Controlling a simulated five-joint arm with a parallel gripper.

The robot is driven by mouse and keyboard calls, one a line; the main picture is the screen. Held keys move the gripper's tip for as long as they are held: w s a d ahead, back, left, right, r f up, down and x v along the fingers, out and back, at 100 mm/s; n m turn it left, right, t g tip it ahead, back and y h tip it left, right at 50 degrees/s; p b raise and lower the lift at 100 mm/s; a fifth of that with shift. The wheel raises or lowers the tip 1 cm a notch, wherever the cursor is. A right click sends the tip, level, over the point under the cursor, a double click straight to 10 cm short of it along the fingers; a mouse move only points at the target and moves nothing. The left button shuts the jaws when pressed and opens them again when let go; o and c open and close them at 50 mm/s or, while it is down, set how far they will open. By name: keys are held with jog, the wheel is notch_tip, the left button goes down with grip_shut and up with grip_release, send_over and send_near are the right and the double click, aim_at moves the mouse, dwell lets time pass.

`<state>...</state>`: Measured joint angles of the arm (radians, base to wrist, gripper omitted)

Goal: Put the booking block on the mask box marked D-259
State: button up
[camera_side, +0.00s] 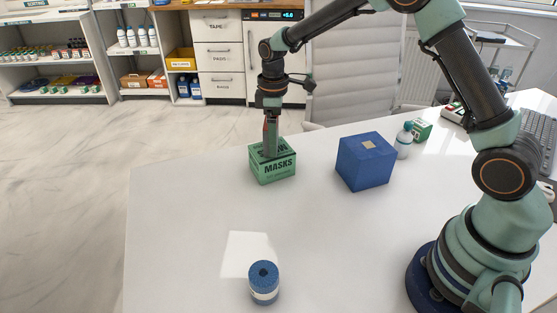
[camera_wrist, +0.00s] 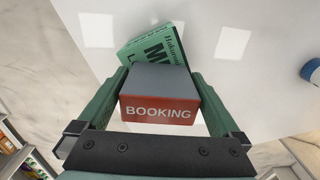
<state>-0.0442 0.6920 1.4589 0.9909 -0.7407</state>
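The booking block (camera_wrist: 158,108), with a red face lettered BOOKING and a grey top, is between the two fingers of my gripper (camera_wrist: 158,85) in the wrist view. The fingers are shut on its sides. The green mask box (camera_side: 273,171), lettered MASKS, stands on the white table in the side view. My gripper (camera_side: 271,150) points straight down over the box's top, close to it. In the wrist view the mask box (camera_wrist: 150,48) lies beyond the block and is partly hidden by it. I cannot read a D-259 mark. Whether the block touches the box is unclear.
A blue cube (camera_side: 365,164) stands to the right of the mask box. A blue roll (camera_side: 264,284) stands at the front. The table (camera_side: 190,220) is clear at left.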

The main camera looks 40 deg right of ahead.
jog(key=shift+r, duration=0.15)
notch_tip(320, 180, up, 12)
jog(key=shift+r, duration=0.1)
jog(key=s+d+r+m+t, duration=0.1)
jog(key=s+r+m+t, duration=0.25)
jog(key=s+r, duration=0.45)
jog(key=s+f+m+t, duration=0.1)
jog(key=s+f+m, duration=0.1)
jog(key=s, duration=0.4)
jog(key=s+d+f+m+t, duration=0.1)
jog(key=s+f+m, duration=0.1)
jog(key=s, duration=0.4)
jog(key=shift+s+f+m, duration=0.15)
jog(key=shift+m, duration=0.6)
